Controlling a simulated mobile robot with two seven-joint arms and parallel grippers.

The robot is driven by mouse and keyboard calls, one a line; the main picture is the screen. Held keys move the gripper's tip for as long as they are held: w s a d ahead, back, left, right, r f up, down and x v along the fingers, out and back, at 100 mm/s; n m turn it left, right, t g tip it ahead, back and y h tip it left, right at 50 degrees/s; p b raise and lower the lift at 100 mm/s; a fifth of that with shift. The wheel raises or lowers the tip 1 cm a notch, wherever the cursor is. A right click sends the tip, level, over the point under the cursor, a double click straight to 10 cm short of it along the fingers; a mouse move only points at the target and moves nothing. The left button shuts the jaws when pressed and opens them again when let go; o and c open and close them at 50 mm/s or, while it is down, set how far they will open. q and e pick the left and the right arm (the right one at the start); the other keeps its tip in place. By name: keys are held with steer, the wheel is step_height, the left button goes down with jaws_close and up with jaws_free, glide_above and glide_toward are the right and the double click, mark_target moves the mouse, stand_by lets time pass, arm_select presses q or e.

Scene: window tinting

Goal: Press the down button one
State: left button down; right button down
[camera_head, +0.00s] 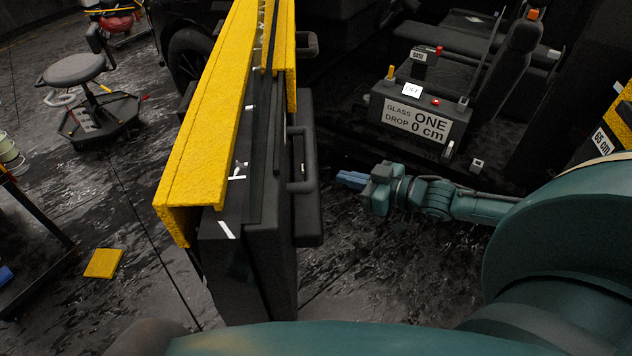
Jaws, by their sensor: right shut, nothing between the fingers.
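A dark control box (378,106) stands at the upper right, with a label (416,121) reading "GLASS DROP ONE 0 cm". I cannot tell which part is the down button. My right gripper (351,180) has blue fingers, shut and empty, pointing left. It is below and left of the box, clearly apart from it. My left gripper is not in view.
A dark door panel (235,270) with yellow padding (205,125) stands just left of my right gripper. A stool (75,70) is at the upper left. A yellow pad (104,263) lies on the floor. A car seat (518,55) is behind the box.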

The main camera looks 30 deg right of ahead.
glide_above(316, 191)
step_height(316, 191, down, 2)
steer(key=shift+b, duration=0.45)
step_height(316, 191, down, 3)
steer(key=shift+f, duration=0.2)
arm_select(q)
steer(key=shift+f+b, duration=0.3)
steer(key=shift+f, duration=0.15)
arm_select(e)
steer(key=shift+f, duration=0.35)
steer(key=shift+f, duration=0.1)
